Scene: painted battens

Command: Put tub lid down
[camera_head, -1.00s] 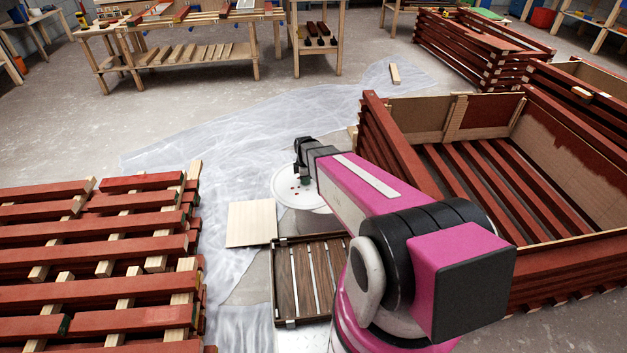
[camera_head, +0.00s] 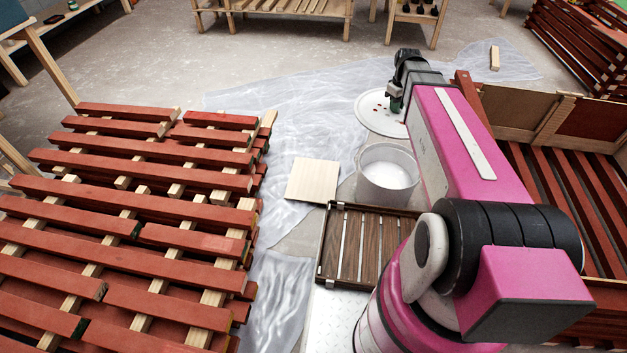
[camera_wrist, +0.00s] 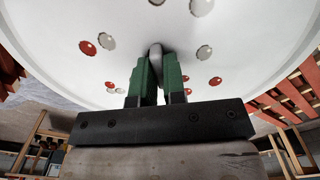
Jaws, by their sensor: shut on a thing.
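The tub lid (camera_head: 371,112) is a round white disc with red and pale spots. My gripper (camera_head: 395,103) is shut on it and holds it out beyond the tub. In the wrist view the lid (camera_wrist: 160,70) fills the upper part of the picture, and the green fingertips (camera_wrist: 157,80) close on a pale grip at its middle. In the head view my arm and gripper hide the lid's right part. The open tub (camera_head: 385,172) stands nearer me, with white contents. I cannot tell whether the lid is touching the plastic sheet or above it.
A pale square board (camera_head: 313,180) lies left of the tub. A dark slatted tray (camera_head: 365,243) is in front of it. Stacked red battens (camera_head: 130,225) fill the left. A red-slatted crate (camera_head: 575,190) stands right. Clear plastic sheet (camera_head: 290,115) covers free floor beyond.

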